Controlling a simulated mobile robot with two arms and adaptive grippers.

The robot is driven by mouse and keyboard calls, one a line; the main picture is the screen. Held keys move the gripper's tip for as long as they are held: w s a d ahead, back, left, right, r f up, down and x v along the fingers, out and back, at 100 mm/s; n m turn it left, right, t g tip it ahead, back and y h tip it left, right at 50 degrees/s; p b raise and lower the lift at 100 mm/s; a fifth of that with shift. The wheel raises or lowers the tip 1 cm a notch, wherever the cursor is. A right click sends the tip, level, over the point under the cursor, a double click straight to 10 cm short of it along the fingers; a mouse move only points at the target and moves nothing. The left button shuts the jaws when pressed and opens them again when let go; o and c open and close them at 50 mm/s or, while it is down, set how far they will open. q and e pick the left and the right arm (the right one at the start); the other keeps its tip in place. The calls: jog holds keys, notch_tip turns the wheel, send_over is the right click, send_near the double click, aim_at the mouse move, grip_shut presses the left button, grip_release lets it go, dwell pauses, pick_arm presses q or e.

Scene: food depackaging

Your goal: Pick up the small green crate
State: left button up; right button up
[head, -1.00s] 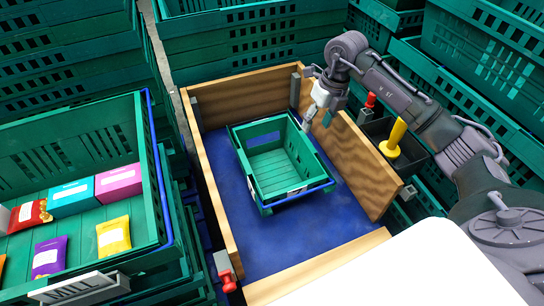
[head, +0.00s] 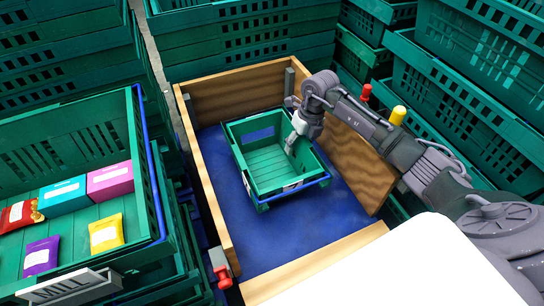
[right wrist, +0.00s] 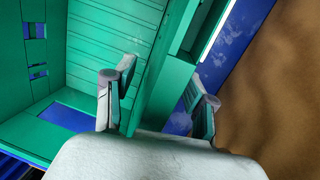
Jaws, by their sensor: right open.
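The small green crate (head: 262,170) is empty and sits upright on the blue floor of a wooden-sided box. My right gripper (head: 292,146) is at the crate's right side wall, pointing down. In the right wrist view, the gripper (right wrist: 160,95) is open, with one finger on the inner side of the crate wall (right wrist: 158,55) and the other on its outer side. I cannot tell whether either finger touches the wall. My left gripper is not in view.
The wooden box wall (head: 362,165) stands close to the crate's right side. A larger green crate (head: 95,140) with colourful food packets is at the left. Stacked green crates (head: 250,35) stand behind. Blue floor in front of the small crate is clear.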

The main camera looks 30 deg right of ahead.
grip_shut()
dwell(0.4)
